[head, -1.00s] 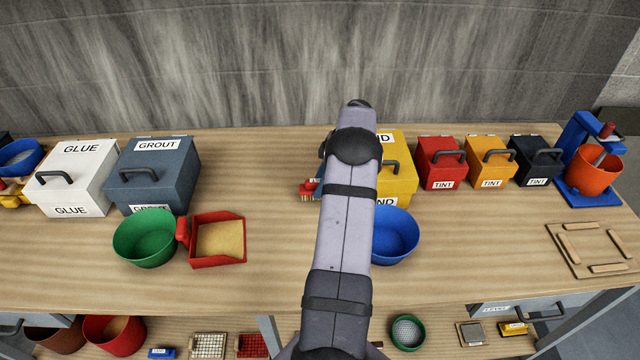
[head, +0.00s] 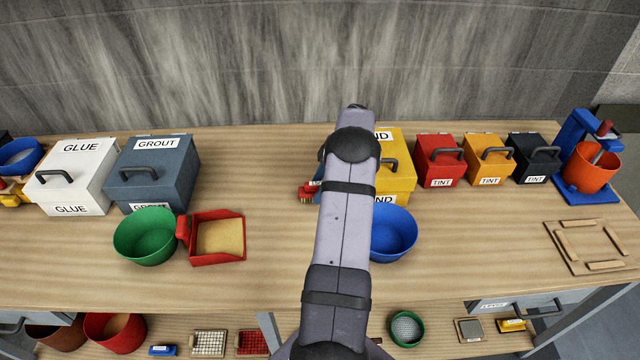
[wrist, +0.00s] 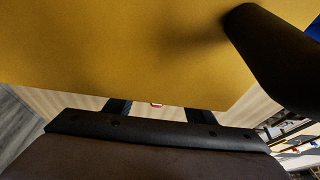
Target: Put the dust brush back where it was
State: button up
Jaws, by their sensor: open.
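A small red brush with pale bristles (head: 307,192), likely the dust brush, lies on the worktop left of the yellow SAND box (head: 397,181). My arm hides its right part. My gripper is hidden behind my arm in the head view. In the wrist view my gripper (wrist: 158,109) is open, its two dark fingers apart. A small red and white patch shows between the fingers; I cannot tell if it is the brush. The yellow box wall fills the top of the wrist view, close to my gripper, with its dark handle at upper right.
A blue bowl (head: 393,234) stands in front of the SAND box. A green bowl (head: 146,238) and a red tray of sand (head: 218,239) stand to the left, before the GROUT box (head: 152,174). The worktop between tray and arm is clear.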

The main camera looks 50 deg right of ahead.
jog(key=shift+r, duration=0.1)
jog(key=shift+r, duration=0.15)
jog(key=shift+s+d+r, duration=0.1)
jog(key=shift+d+r, duration=0.1)
jog(key=shift+r, duration=0.05)
jog(key=b+v, duration=0.4)
jog(key=v, duration=0.7)
jog(key=shift+r, duration=0.1)
jog(key=w+a+m+g+h, duration=0.1)
jog(key=w+a+m, duration=0.1)
jog(key=a, duration=1)
jog(key=w+a+m+g, duration=0.1)
jog(key=w+a+m, duration=0.15)
jog(key=a, duration=0.85)
jog(key=s+a+f+m+h, duration=0.1)
jog(key=s+a+f+m, duration=0.1)
jog(key=s+a, duration=0.6)
jog(key=s+a+f+m+g+h, duration=0.1)
jog(key=s+a+f+m, duration=0.1)
jog(key=s+a+f, duration=0.3)
jog(key=s+a, duration=0.4)
jog(key=a, duration=0.2)
jog(key=shift+a, duration=0.2)
